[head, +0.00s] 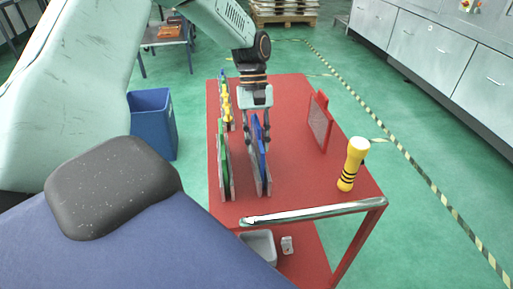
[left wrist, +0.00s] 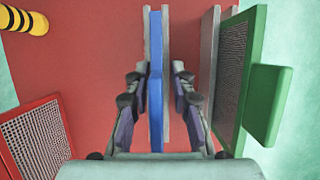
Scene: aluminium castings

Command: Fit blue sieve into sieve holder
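The blue sieve (head: 259,147) stands upright on the red table, between the grey rails of a sieve holder (head: 268,186). In the left wrist view the blue sieve (left wrist: 155,105) is edge-on, with grey holder rails (left wrist: 167,60) along its sides. My left gripper (head: 256,139) is above it, pointing down. In the left wrist view its fingers (left wrist: 158,82) straddle the sieve, with gaps visible on both sides, so it looks open. How deep the sieve sits is hidden. My right gripper is not in view.
A green sieve (head: 225,158) stands in a holder just left. A red sieve (head: 320,122) stands at the right. A yellow-black cylinder (head: 352,165) is near the front right. The table (head: 300,180) is clear between.

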